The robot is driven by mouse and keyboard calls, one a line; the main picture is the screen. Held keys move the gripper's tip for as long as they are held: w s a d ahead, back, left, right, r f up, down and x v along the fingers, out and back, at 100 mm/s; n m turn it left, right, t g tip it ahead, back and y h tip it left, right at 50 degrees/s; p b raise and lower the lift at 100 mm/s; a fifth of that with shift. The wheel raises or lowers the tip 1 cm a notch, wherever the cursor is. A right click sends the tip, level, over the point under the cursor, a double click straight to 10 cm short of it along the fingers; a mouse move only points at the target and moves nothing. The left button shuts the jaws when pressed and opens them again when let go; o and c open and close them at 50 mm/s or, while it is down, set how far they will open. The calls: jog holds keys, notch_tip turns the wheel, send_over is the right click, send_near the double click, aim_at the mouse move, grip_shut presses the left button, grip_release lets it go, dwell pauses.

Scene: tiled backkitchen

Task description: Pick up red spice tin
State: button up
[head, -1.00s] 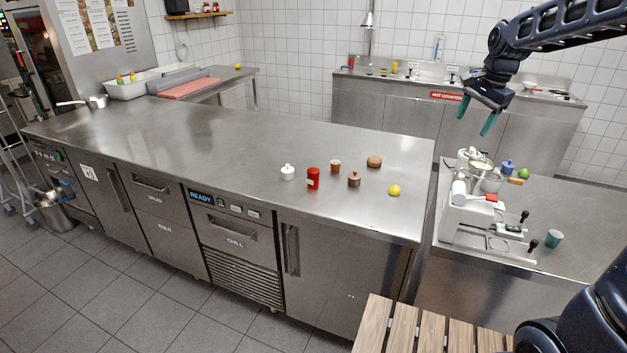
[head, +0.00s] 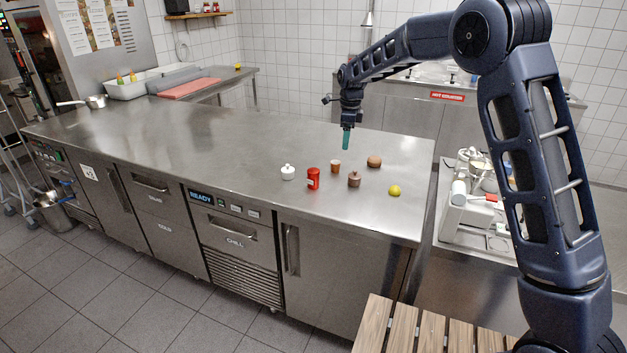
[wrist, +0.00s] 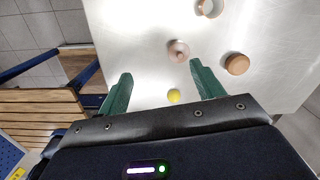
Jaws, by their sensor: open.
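The red spice tin (head: 313,179) stands upright on the steel counter (head: 230,150), with a small white label on its front. It is not visible in the wrist view. My gripper (head: 346,139) is raised above the counter, pointing down, up and to the right of the tin in the head view and apart from it. In the wrist view my gripper (wrist: 160,72) shows two green fingers spread wide with nothing held between them.
The counter's left half is mostly clear. Slatted wood (head: 430,330) lies in front.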

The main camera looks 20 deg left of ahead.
jog(key=m, duration=0.2)
send_near(313, 177)
jog(key=shift+w+a+f+h, duration=0.1)
jog(key=shift+w+f+h, duration=0.05)
jog(key=shift+w, duration=0.35)
jog(key=shift+w+a+f+h, duration=0.1)
jog(key=shift+w+f+h, duration=0.1)
jog(key=shift+w, duration=0.3)
jog(key=shift+s+f, duration=0.1)
jog(key=shift+f, duration=0.15)
notch_tip(313, 177, down, 5)
jog(key=shift+f, duration=0.15)
jog(key=shift+w+a+f, duration=0.1)
jog(key=shift+a+f, duration=0.05)
jog(key=shift+f, duration=0.7)
jog(key=shift+w+a+f, duration=0.1)
jog(key=shift+f, duration=0.75)
jog(key=shift+w+a+f, duration=0.1)
jog(key=shift+a+f, duration=0.05)
jog(key=shift+f, duration=0.7)
jog(key=c, duration=1.1)
